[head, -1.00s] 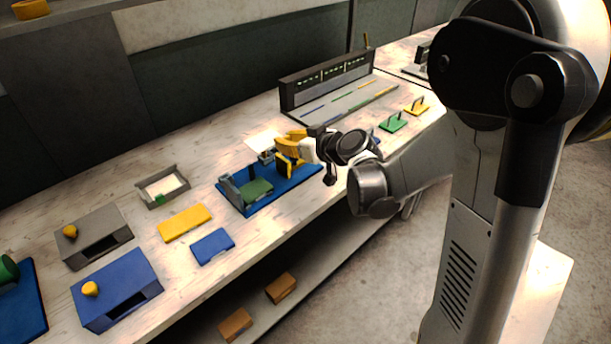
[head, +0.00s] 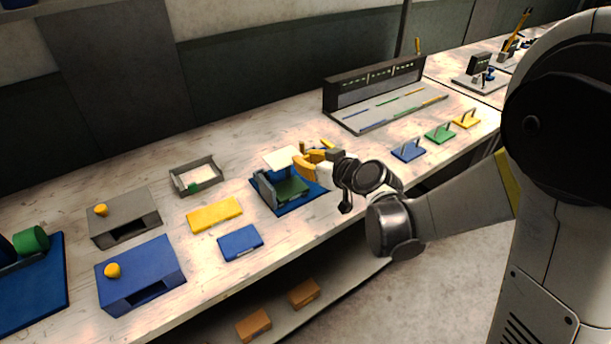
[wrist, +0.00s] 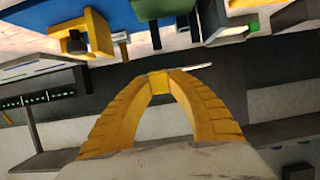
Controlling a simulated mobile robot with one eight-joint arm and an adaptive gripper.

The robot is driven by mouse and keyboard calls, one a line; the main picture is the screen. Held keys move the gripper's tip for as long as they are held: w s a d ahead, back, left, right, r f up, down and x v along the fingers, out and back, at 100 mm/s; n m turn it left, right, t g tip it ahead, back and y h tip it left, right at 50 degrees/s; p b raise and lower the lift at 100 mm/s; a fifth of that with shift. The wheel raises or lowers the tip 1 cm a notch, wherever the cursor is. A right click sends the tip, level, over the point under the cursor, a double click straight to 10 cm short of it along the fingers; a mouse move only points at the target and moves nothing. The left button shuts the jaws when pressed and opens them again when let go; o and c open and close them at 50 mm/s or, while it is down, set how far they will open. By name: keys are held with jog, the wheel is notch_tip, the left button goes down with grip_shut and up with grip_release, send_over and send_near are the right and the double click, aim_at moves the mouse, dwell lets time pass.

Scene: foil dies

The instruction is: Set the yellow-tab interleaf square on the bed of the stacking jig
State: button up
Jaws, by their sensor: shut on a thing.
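My gripper (head: 301,163) has yellow fingers, which meet at their tips in the wrist view (wrist: 165,76). It is shut on a thin white sheet (head: 283,157), the interleaf, held roughly flat; in the wrist view the sheet (wrist: 190,68) is a thin edge-on strip at the tips. Its tab cannot be told apart from the yellow fingers. The stacking jig has a blue base (head: 312,200), grey walls and a green piece (head: 291,190) on its bed. In the head view the sheet appears above and behind that bed, apart from it. The gripper hides part of the jig.
A grey tray (head: 207,187) with white sheets and a green tab stands left of the jig. Yellow (head: 215,214) and blue (head: 240,242) plates lie in front. Grey (head: 125,216) and blue (head: 140,272) boxes stand further left. A dark rack (head: 375,85) and handled plates are right.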

jog(key=shift+f+b, duration=0.95)
jog(key=shift+f, duration=1.05)
jog(key=shift+f+b, duration=0.35)
jog(key=shift+b, duration=0.05)
jog(key=o, duration=0.8)
jog(key=shift+r, duration=0.1)
jog(key=shift+r, duration=0.1)
